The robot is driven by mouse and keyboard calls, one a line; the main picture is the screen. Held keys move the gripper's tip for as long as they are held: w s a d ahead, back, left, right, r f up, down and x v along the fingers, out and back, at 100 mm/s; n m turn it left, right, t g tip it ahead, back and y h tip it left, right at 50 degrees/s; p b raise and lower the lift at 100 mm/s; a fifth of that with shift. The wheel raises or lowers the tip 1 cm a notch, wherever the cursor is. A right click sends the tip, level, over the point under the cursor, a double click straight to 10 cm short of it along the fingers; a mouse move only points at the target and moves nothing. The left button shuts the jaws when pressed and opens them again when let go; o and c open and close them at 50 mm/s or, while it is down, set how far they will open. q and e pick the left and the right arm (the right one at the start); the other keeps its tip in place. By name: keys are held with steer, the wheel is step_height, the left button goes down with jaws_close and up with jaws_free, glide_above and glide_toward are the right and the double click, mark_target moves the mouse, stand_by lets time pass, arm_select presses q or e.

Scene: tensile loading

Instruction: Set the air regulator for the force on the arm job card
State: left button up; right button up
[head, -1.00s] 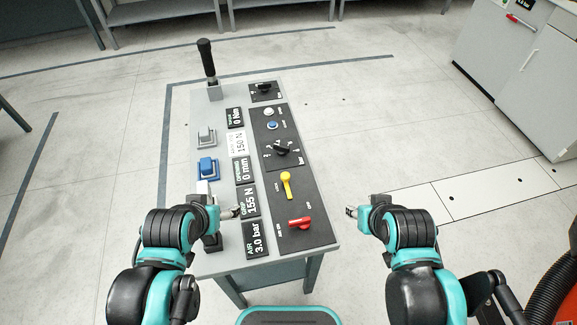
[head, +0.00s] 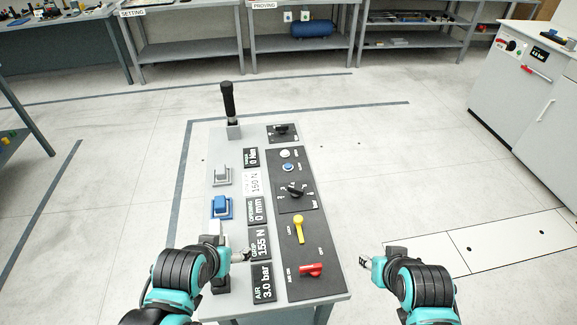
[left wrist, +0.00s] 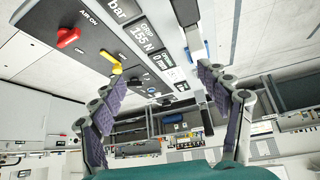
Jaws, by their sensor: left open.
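The control console (head: 335,290) stands in front of me. Its black panel has a dark rotary knob (head: 296,191), a yellow lever (head: 299,229) and a red lever (head: 311,269). A white card (head: 252,183) on the console reads 150 N. The air display (head: 263,282) reads 3.0 bar and the grip display (head: 261,244) 155 N. My left gripper (head: 241,256) is over the console's left part, by these displays. Its padded fingers are apart and empty in the left wrist view (left wrist: 160,75). My right gripper (head: 366,262) is right of the console, its opening unclear.
A black-handled upright lever (head: 228,104) stands at the console's far left corner. A blue block (head: 221,206) and a grey block (head: 221,177) sit along its left side. A grey cabinet (head: 515,90) is at the right. Open floor surrounds the console.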

arm_select(q)
jaws_close()
stand_by(1.3)
